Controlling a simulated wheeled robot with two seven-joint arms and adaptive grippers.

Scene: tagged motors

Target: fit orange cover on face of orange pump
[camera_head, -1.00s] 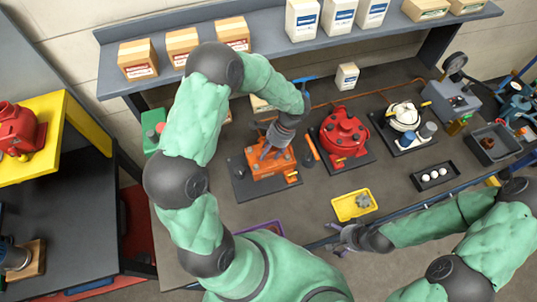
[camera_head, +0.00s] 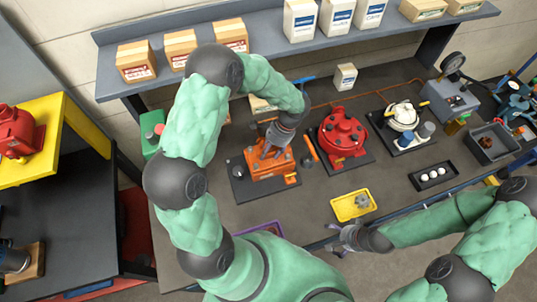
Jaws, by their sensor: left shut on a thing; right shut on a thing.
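The orange pump (camera_head: 262,172) sits on a dark base plate (camera_head: 243,190) at the left middle of the bench. My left gripper (camera_head: 271,151) points down at the top of the pump and is shut on the orange cover. Its fingers hide most of the cover, and I cannot tell its edge from the pump or whether it is seated. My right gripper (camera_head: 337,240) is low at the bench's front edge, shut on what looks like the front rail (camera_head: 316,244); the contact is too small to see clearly.
A red pump (camera_head: 343,136) stands just right of the orange one, with a white pump (camera_head: 403,117) beyond. A yellow tray (camera_head: 340,208) with a grey part lies in front. A black tray (camera_head: 416,185) holds white balls. Boxes line the shelf (camera_head: 268,47) behind.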

